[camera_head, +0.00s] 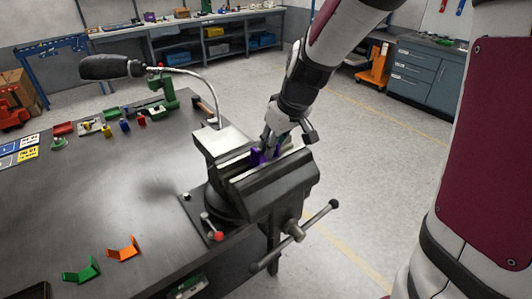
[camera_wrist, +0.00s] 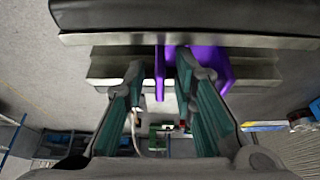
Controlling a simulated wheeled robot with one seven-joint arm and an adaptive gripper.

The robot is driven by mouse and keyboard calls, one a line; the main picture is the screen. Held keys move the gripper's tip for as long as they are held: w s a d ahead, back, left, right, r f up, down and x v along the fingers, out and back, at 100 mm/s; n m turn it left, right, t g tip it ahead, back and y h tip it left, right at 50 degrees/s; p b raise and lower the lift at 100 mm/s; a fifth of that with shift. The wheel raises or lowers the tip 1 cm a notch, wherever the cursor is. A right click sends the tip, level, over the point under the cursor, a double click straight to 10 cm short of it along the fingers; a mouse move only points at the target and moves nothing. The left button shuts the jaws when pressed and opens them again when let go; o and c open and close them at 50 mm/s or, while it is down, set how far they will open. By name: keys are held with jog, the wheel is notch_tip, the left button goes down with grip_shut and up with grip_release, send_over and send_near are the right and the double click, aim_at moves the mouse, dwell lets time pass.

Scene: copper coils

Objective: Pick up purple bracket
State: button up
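The purple bracket (camera_head: 257,157) sits at the jaws of the grey bench vise (camera_head: 285,181), partly hidden by my gripper in the head view. In the wrist view the bracket (camera_wrist: 210,62) shows a wide plate and a thin upright flange. My gripper (camera_head: 271,140) is over the vise, pointing down at the bracket. In the wrist view my gripper (camera_wrist: 160,68) is open. The thin flange shows between the two fingertips, with a gap to the left finger. The right finger overlaps the space between flange and plate; I cannot tell whether it touches.
The vise handle (camera_head: 300,236) sticks out in front. A green bracket (camera_head: 82,272) and an orange bracket (camera_head: 124,249) lie on the dark workbench (camera_head: 100,205). A lamp (camera_head: 112,67) arches over the bench. The middle of the bench is clear.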

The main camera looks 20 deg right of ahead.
grip_shut()
jog(key=shift+r, duration=0.5)
jog(key=v, duration=0.2)
jog(key=shift+a+r+b, duration=0.1)
jog(key=shift+r+b, duration=0.2)
jog(key=shift+r, duration=0.1)
jog(key=s+r+p, duration=0.2)
jog(key=s+r, duration=0.2)
jog(key=s, duration=1.1)
jog(key=shift+r, duration=0.15)
